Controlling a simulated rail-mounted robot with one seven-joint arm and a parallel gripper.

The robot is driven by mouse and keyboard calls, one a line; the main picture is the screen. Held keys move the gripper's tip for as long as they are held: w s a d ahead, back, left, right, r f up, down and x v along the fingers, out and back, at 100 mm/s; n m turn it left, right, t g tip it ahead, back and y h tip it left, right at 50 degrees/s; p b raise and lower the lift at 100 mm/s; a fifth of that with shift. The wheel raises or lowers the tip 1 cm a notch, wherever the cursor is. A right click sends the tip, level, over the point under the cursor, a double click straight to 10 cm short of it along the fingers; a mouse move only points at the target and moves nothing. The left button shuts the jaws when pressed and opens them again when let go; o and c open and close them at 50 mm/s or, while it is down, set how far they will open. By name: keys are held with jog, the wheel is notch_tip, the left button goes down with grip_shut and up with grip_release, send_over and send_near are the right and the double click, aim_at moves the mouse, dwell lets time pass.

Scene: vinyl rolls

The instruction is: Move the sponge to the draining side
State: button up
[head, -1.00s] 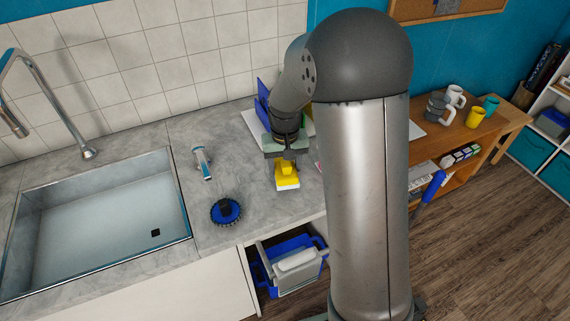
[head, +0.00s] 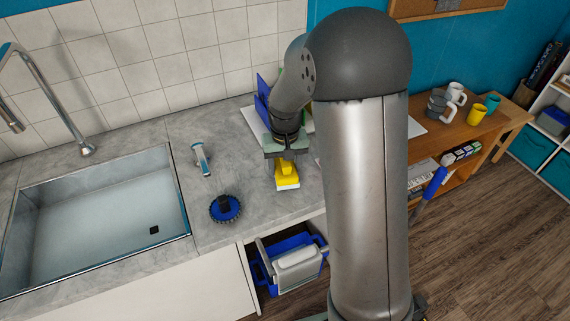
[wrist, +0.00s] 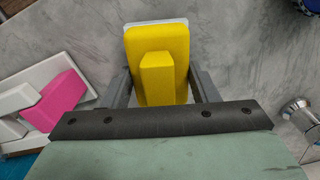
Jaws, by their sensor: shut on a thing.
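The yellow sponge (head: 287,176), with a pale underside, is at my gripper (head: 283,160) on the grey counter right of the sink. In the wrist view the sponge (wrist: 157,62) has a raised yellow grip block and sits between the two dark fingers of my gripper (wrist: 160,88). My gripper is shut on it. I cannot tell whether the sponge touches the counter. The sink (head: 100,222) is at the left, with a bare strip of counter (head: 188,188) beside it.
A round blue brush (head: 225,208) and a small metal-and-blue item (head: 201,159) stand between sink and sponge. A white tray (wrist: 50,76) with a pink block (wrist: 56,101) lies beside my gripper. A blue caddy (head: 292,264) sits below the counter edge.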

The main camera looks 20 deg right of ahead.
jog(key=shift+f+b, duration=0.4)
jog(key=shift+f, duration=0.25)
jog(key=shift+f, duration=0.15)
jog(key=o, duration=1.5)
jog(key=shift+r+p, duration=2.85)
jog(key=shift+r, duration=1.7)
